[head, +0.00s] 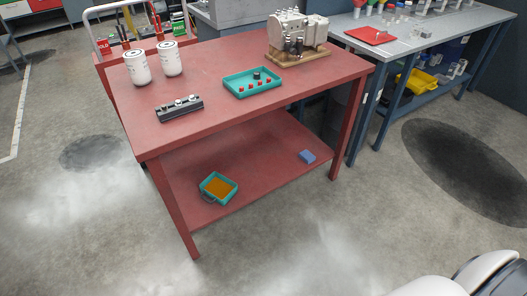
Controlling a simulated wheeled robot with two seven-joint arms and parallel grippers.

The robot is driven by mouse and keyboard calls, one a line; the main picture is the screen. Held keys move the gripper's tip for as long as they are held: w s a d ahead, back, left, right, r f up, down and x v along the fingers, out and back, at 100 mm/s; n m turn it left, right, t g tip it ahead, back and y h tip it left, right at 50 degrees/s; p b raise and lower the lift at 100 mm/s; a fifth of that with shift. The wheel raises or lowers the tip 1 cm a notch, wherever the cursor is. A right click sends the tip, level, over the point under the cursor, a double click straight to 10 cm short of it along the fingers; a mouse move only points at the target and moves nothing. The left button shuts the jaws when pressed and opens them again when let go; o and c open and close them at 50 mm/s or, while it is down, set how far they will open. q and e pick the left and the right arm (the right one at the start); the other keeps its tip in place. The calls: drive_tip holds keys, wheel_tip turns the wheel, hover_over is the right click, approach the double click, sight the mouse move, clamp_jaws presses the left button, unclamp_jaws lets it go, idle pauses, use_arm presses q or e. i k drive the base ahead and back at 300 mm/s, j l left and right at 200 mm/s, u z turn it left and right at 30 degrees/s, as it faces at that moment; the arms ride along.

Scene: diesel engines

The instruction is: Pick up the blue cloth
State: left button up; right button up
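A small blue folded item, which looks like the blue cloth (307,156), lies on the lower shelf (265,165) of the red table, toward its right end. It is in plain sight, with the tabletop above and behind it. Neither of my grippers shows in the head view. White and dark rounded parts at the bottom right corner may be part of my own body.
The red tabletop (225,112) bears two white filters (137,68), a dark block with fittings, a teal tray (252,90) and an engine pump (297,35). A teal bin (218,187) stands on the shelf's left. A grey bench (420,45) is at right. The front floor is clear.

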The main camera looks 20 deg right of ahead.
sight(307, 157)
drive_tip(key=i+l+u, duration=0.25)
drive_tip(key=l+u, duration=0.2)
drive_tip(key=l, duration=0.3)
drive_tip(key=i+l+u, duration=0.1)
drive_tip(key=l+u, duration=0.35)
drive_tip(key=l, duration=0.35)
drive_tip(key=l+u, duration=0.45)
drive_tip(key=l, duration=0.4)
drive_tip(key=k, duration=0.05)
